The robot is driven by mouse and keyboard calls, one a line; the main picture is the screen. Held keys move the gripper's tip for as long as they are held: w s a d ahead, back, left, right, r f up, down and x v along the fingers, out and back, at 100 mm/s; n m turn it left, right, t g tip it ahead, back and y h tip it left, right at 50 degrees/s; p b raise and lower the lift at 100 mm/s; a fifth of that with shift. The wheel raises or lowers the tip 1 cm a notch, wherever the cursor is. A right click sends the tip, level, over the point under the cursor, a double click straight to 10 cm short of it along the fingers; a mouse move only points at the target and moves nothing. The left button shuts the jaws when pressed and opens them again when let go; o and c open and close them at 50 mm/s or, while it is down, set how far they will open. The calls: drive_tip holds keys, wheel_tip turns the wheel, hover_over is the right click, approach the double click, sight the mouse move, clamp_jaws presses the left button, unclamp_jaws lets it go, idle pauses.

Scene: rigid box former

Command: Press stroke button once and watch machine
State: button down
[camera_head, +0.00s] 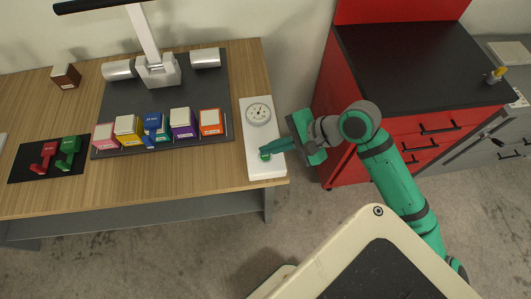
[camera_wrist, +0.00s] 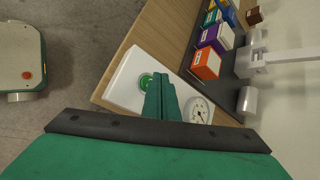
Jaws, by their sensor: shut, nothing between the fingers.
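A white panel (camera_head: 250,135) lies at the right end of the wooden table. It carries a round gauge (camera_head: 258,113) and a green button (camera_head: 265,156). In the wrist view the green button (camera_wrist: 145,81) shows beside my fingertips, partly covered by them. My gripper (camera_head: 267,150) is shut and empty, its fingertips at the button. I cannot tell whether they touch it. The machine (camera_head: 157,72) has a pale upright post on a dark base, with a light cylinder on each side. The gauge also shows in the wrist view (camera_wrist: 199,112).
Several small coloured boxes (camera_head: 128,129) stand in a row along the front of the dark base. A red and a green item lie on a black mat (camera_head: 30,162) at the left. A brown box (camera_head: 66,77) stands behind. A red cabinet (camera_head: 350,120) is right of the table.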

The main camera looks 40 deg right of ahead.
sight(270, 156)
drive_tip(key=shift+f, duration=0.3)
drive_tip(key=shift+f, duration=0.45)
idle(0.7)
drive_tip(key=shift+r, duration=3.4)
